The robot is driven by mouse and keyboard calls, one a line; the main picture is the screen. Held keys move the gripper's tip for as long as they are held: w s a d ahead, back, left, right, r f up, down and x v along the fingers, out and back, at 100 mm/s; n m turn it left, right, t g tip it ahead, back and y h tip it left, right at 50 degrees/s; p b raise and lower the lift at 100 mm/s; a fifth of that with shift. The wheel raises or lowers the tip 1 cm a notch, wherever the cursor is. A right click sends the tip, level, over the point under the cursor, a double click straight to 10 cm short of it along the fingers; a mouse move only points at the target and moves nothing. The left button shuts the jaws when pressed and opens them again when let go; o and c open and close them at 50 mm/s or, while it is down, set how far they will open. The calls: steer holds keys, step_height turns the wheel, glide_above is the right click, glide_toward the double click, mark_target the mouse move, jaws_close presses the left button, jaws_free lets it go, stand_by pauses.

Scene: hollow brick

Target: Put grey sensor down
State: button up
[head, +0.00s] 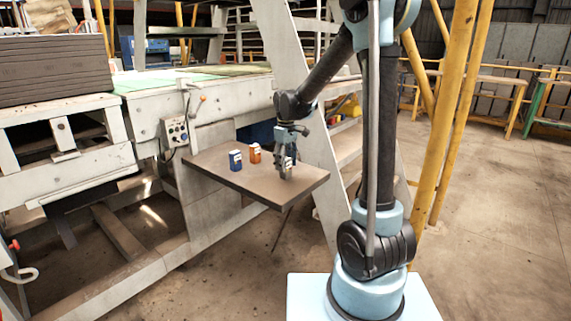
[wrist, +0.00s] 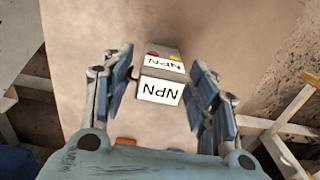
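The grey sensor (wrist: 162,72), with white NPN labels and small red and yellow spots, stands between my fingers in the wrist view. My gripper (wrist: 165,80) has its two blue-padded fingers apart, one on each side of the sensor, with a narrow gap visible on both sides. In the head view my gripper (head: 286,172) points down at the right part of the brown board (head: 230,182). The fingers hide most of the sensor there. Whether its base rests on the board is hard to tell.
A blue sensor (head: 235,160) and an orange sensor (head: 254,153) stand on the board left of my gripper. Something blue with white shows just behind my fingers. A sloping grey beam (head: 297,75) rises behind the board. The board's front left is clear.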

steer(key=shift+r, duration=0.1)
step_height(320, 180, up, 12)
steer(key=s+d+m, duration=0.3)
steer(key=s+d, duration=0.5)
steer(key=d, duration=0.1)
steer(key=s+d+f+m, duration=0.2)
steer(key=s+d+f, duration=0.2)
steer(key=s, duration=0.4)
steer(key=s+d+f+m+t, duration=0.1)
steer(key=s+d+f+m, duration=0.1)
steer(key=s+d+f, duration=0.2)
steer(key=s+d+f+m+t, duration=0.1)
steer(key=s+d+f+m, duration=0.2)
steer(key=s+f, duration=0.4)
steer(key=s+d, duration=0.1)
steer(key=s, duration=0.3)
steer(key=shift+s+d+f, duration=0.15)
steer(key=shift+s, duration=0.25)
